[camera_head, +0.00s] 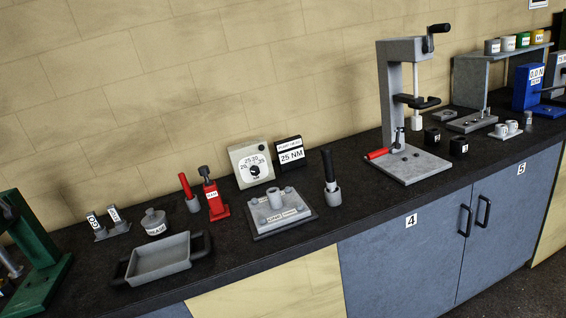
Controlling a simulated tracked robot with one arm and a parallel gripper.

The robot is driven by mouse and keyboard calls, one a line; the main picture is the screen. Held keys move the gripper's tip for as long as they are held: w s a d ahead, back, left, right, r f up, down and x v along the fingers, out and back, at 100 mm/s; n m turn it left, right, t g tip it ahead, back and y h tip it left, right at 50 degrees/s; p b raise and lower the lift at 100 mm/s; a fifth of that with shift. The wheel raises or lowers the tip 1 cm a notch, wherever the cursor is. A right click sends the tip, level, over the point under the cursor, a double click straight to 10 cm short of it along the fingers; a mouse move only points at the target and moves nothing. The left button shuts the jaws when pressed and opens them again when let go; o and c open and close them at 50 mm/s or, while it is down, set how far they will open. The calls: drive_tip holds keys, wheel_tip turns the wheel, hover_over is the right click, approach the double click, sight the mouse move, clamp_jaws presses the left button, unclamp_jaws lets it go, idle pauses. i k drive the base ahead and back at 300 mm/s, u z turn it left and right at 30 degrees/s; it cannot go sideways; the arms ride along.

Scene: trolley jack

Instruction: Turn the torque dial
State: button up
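The torque dial is a small black knob (255,171) on the front of a pale grey box (238,154). Numbers are printed around the knob; 25 and 30 are among them, the rest are small. The box stands on the black bench top near the wall, left of the middle of the picture. A black sign reading 25 NM (291,157) stands just right of it. The knob's exact setting is too small to tell. My gripper is not in view, and nothing touches the dial.
In front of the box lies a grey plate with a raised fitting (275,199). A red jack (212,197) stands left, a black-handled tool in a holder (331,181) right. A grey tray (160,259) sits front left; a grey press (391,95) stands right.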

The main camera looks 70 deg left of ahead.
sight(255, 171)
drive_tip(key=u, duration=0.2)
drive_tip(key=i, duration=1.2)
drive_tip(key=u, duration=1.25)
drive_tip(key=i, duration=0.9)
drive_tip(key=u, duration=0.5)
drive_tip(key=k, duration=0.75)
drive_tip(key=u, duration=0.25)
drive_tip(key=i, duration=0.8)
drive_tip(key=z, duration=0.05)
